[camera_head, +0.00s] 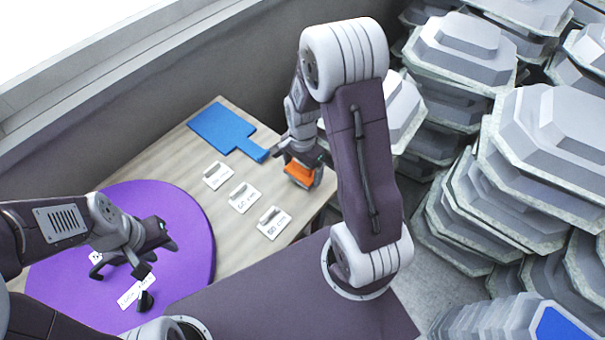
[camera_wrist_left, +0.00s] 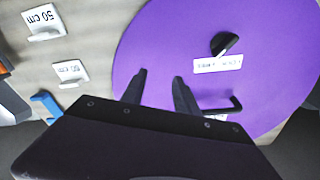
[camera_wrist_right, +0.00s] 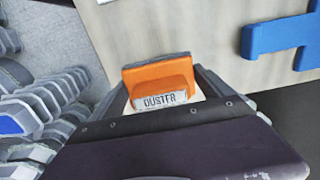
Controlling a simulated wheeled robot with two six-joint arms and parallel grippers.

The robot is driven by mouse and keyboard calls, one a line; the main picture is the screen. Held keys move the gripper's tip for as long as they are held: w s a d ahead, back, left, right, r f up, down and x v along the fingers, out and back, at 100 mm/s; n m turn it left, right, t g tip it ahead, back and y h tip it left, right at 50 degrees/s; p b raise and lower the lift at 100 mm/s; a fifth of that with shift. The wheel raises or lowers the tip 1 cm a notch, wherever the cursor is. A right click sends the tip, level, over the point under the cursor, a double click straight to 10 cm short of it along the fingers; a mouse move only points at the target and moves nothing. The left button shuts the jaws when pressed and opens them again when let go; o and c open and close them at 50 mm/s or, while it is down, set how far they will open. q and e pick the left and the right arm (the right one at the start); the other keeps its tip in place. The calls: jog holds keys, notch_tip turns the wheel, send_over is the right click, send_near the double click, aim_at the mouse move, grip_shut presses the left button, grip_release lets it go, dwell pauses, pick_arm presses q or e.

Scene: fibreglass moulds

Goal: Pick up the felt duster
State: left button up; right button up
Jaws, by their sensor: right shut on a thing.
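The felt duster (camera_wrist_right: 160,78) is an orange block with a grey felt edge and a label reading "DUSTER". In the right wrist view it sits between the fingers of my right gripper (camera_wrist_right: 163,92), which is shut on it. In the head view the duster (camera_head: 300,174) shows at the table's right edge under my right gripper (camera_head: 298,160). I cannot tell whether it touches the table. My left gripper (camera_wrist_left: 160,82) is open and empty above the purple disc (camera_wrist_left: 175,45), which also shows in the head view (camera_head: 180,215).
A blue paddle-shaped board (camera_head: 222,130) lies at the table's back. Several white labelled holders (camera_head: 243,197) stand in a row on the wooden table (camera_head: 190,160). A small black object (camera_wrist_left: 225,44) and a label (camera_wrist_left: 217,64) are on the disc. Stacked grey moulds (camera_head: 540,140) fill the right.

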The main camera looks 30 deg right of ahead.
pick_arm(q)
notch_tip(320, 180, down, 2)
jog(key=shift+s+f+b, duration=0.1)
jog(key=shift+b, duration=0.8)
pick_arm(e)
jog(key=s+d+r, duration=0.5)
jog(key=s+r, duration=0.3)
jog(key=s, duration=0.2)
jog(key=shift+s+d+r, duration=0.15)
jog(key=shift+s, duration=0.1)
